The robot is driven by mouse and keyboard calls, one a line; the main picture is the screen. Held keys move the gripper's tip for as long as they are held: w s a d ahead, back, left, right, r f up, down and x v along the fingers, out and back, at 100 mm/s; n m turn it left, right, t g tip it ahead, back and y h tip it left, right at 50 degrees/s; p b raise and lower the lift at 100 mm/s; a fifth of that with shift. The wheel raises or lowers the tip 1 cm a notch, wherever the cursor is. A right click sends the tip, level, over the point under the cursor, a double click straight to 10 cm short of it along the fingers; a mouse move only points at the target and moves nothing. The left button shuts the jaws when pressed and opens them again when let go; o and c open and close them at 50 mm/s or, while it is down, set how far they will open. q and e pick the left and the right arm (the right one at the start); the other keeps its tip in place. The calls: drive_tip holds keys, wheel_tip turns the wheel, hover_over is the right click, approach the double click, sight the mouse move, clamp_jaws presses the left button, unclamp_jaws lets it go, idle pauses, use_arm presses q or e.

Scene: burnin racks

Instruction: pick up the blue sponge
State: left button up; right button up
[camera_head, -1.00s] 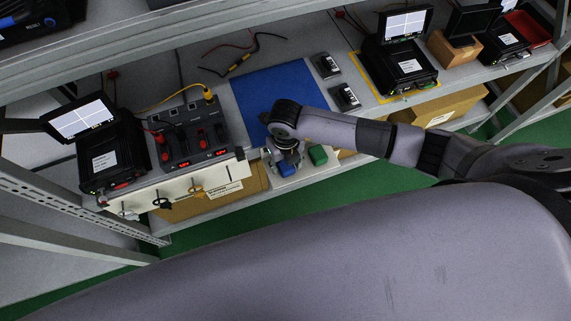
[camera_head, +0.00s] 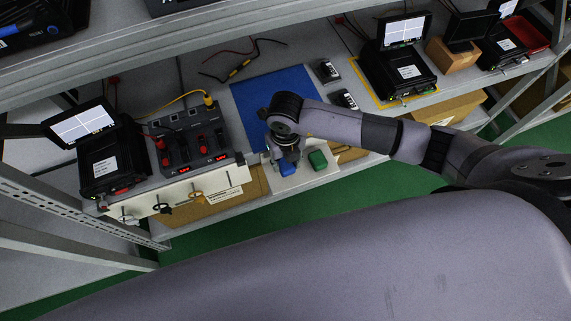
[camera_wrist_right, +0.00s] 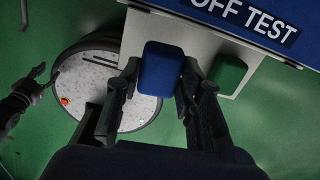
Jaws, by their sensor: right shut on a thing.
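The blue sponge (camera_head: 286,169) is at the front edge of the shelf, on a pale plate (camera_head: 318,177) beside a green block (camera_head: 318,159). My right gripper (camera_head: 287,158) points down over it and partly hides it in the head view. In the right wrist view the sponge (camera_wrist_right: 161,70) lies between the two fingers of the right gripper (camera_wrist_right: 162,92), which are shut on it. The green block (camera_wrist_right: 228,74) sits to the right there, apart from the fingers. I cannot tell whether the sponge is clear of the plate.
A blue mat (camera_head: 262,92) lies behind the gripper. A charger unit (camera_head: 190,138) and a black case with a screen (camera_head: 112,165) stand to the left. Two small devices (camera_head: 345,100) lie right of the mat. Green floor lies in front of the shelf.

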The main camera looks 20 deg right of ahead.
sight(285, 163)
wheel_tip(285, 163, up, 16)
drive_tip(key=shift+f, duration=0.15)
drive_tip(key=o, duration=0.3)
drive_tip(key=c, duration=0.4)
